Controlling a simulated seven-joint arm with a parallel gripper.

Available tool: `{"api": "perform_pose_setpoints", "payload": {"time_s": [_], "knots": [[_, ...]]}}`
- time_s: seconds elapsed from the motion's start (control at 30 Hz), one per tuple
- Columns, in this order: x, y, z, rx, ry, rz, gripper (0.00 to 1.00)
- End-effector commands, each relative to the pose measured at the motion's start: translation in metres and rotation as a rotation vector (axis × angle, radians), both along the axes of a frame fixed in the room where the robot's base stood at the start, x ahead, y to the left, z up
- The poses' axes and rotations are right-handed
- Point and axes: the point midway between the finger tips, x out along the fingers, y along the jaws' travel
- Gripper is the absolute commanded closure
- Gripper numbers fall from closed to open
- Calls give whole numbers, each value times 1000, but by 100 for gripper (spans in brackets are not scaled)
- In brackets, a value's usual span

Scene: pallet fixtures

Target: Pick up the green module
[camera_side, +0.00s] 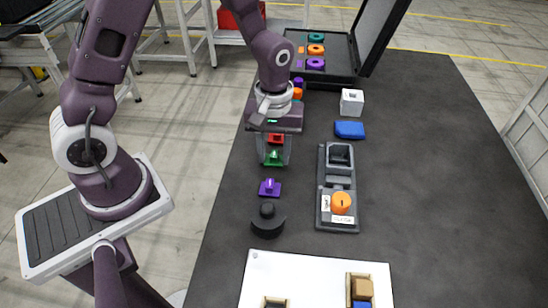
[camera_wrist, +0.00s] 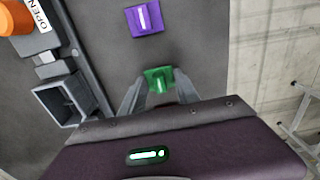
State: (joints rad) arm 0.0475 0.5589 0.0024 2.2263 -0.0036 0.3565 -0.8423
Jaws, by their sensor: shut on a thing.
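The green module (camera_side: 273,157) sits between the fingers of my gripper (camera_side: 273,152), low over the dark table, at the left side of the table in the side view. The wrist view shows the green module (camera_wrist: 159,79) between the two finger ends of my gripper (camera_wrist: 158,88), which is shut on it. I cannot tell whether the module still touches the table. A red piece (camera_side: 276,138) shows just behind it in the side view, partly hidden by my gripper.
A purple module (camera_side: 269,188) and a round black piece (camera_side: 267,219) lie nearer the camera. To the right stands a grey fixture (camera_side: 322,185) with an orange knob (camera_side: 341,203). A blue block (camera_side: 349,130), a white cube (camera_side: 352,102) and an open black case (camera_side: 345,65) are farther back. The right side is clear.

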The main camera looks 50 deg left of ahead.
Motion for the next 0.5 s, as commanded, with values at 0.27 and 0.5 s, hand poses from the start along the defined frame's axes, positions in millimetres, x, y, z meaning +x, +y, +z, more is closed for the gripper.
{"api": "perform_pose_setpoints", "payload": {"time_s": [0.27, 0.5], "knots": [[1, 0, 7, 0, -4, 0, 100], [2, 0, 66, 0, -8, 0, 100]]}}
